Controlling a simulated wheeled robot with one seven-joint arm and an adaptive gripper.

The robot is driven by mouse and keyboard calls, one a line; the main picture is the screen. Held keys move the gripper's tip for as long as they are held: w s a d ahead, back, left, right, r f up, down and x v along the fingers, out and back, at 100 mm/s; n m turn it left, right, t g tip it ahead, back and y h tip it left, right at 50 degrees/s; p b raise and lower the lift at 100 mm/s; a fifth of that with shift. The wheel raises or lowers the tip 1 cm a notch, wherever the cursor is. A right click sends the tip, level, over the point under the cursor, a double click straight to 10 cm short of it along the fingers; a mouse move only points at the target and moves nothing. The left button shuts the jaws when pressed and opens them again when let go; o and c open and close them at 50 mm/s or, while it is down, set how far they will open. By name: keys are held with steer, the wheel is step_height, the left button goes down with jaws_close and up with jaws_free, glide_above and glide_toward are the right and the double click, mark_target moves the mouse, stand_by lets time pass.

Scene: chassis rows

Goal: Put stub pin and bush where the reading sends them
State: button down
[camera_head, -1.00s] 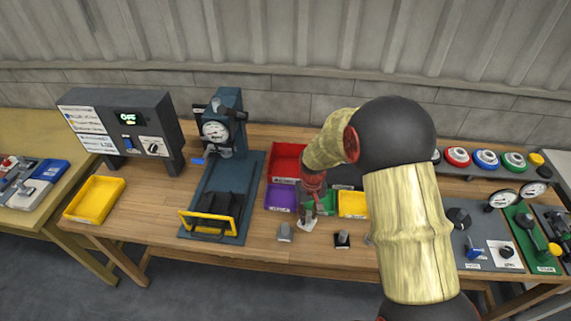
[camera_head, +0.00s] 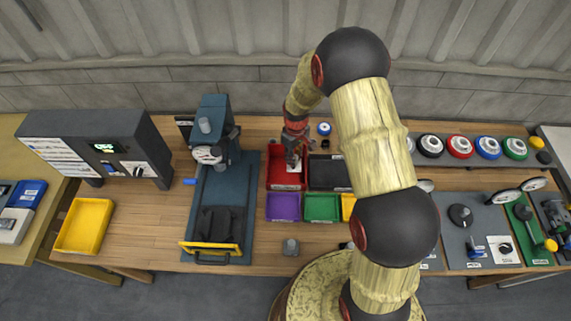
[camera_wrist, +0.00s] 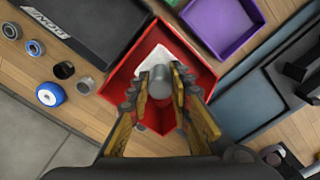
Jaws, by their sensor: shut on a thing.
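My gripper (camera_head: 294,152) is over the red tray (camera_head: 274,180). In the wrist view its fingers (camera_wrist: 163,85) are shut on a grey cylindrical pin (camera_wrist: 179,92) with a white square base (camera_wrist: 152,47). The pin and base are above or inside the red tray (camera_wrist: 118,83); I cannot tell whether the base touches the floor. A dial gauge (camera_head: 208,154) sits on the blue press.
A black tray (camera_head: 328,173), purple tray (camera_head: 283,207) and green tray (camera_head: 321,208) adjoin the red one. A yellow tray (camera_head: 84,226) lies at the left. Several small rings and a blue-white wheel (camera_wrist: 51,94) lie behind the trays. Gauges and buttons fill the right side.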

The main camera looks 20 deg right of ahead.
steer(key=shift+f, duration=4.8)
steer(key=shift+f, duration=0.2)
steer(key=c, duration=1.6)
jaws_free()
